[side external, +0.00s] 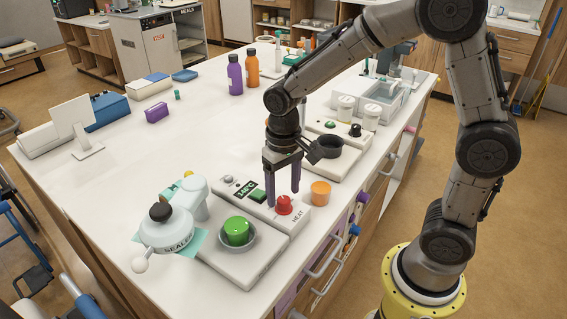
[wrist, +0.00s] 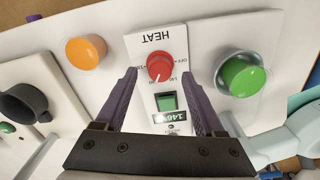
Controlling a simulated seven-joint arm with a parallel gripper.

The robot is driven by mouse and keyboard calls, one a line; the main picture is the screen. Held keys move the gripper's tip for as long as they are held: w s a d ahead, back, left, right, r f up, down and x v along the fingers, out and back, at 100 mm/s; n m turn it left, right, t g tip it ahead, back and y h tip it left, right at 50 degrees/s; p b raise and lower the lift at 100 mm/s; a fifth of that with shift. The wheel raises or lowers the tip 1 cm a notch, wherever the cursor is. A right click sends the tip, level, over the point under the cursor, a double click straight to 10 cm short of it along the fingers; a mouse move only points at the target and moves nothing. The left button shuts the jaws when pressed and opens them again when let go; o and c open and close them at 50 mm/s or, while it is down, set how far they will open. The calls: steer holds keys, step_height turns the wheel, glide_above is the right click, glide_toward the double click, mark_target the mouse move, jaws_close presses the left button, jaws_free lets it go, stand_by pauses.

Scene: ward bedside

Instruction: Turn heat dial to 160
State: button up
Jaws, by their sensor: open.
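The red heat dial (side external: 284,205) sits on a white control panel (side external: 262,209) marked HEAT. In the wrist view the dial (wrist: 160,67) shows a pale pointer mark and scale lettering around it. A small display (side external: 246,188) on the panel appears to read 146; it is upside down in the wrist view (wrist: 173,116). My gripper (side external: 282,193) is open above the dial. In the wrist view its two purple fingers (wrist: 158,74) lie on either side of the dial, with gaps, and hold nothing.
A green button (side external: 257,196) is beside the display. An orange-topped container (side external: 320,192) stands close to the right. A dark round holder (side external: 328,147) is behind.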

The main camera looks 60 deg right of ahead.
mark_target(283, 199)
step_height(283, 199, up, 12)
steer(key=shift+r, duration=0.2)
stand_by(0.4)
steer(key=s+d+r+t, duration=0.25)
steer(key=s+r, duration=0.25)
steer(key=s, duration=0.4)
steer(key=s+f+n+t, duration=0.3)
steer(key=s+f, duration=0.2)
steer(key=s, duration=0.2)
steer(key=shift+s+d, duration=0.25)
steer(key=shift+s, duration=0.1)
